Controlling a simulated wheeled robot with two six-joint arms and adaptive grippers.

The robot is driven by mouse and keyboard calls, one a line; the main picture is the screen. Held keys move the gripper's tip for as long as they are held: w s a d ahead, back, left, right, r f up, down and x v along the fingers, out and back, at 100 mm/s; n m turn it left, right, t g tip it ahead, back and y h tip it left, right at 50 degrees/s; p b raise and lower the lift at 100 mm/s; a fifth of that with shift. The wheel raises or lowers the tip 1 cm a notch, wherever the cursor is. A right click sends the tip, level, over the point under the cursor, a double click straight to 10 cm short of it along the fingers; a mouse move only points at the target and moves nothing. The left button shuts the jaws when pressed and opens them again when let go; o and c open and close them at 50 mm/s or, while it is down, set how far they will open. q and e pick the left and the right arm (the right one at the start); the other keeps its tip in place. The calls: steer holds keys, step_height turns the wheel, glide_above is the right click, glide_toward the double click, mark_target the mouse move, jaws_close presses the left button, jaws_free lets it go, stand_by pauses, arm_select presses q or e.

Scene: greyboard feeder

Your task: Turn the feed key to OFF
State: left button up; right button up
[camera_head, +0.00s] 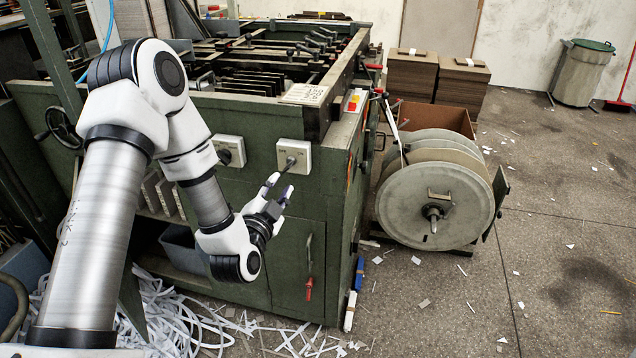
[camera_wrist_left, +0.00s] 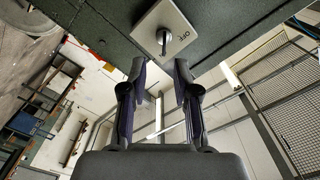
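A white square switch plate (camera_head: 293,157) with a small key switch is on the green machine's front, near its right corner. In the left wrist view the plate shows with a metal key (camera_wrist_left: 164,38) at its middle and an "OFF" label beside it. My left gripper (camera_head: 280,187) is just below and in front of this plate. In the left wrist view its two fingers (camera_wrist_left: 157,78) are spread apart with nothing between them, and the key lies beyond the tips. They appear clear of the key. The key's exact setting is hard to read. My right gripper is in neither view.
A second white switch plate (camera_head: 230,150) is to the left on the green machine (camera_head: 298,237). A large reel (camera_head: 432,205) stands at the right. Paper strips (camera_head: 180,325) litter the floor.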

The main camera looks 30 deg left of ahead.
mark_target(286, 171)
arm_select(q)
steer(key=x, duration=0.8)
steer(key=shift+s+a+r, duration=0.1)
steer(key=shift+a, duration=0.15)
steer(key=shift+d, duration=0.1)
jaws_close()
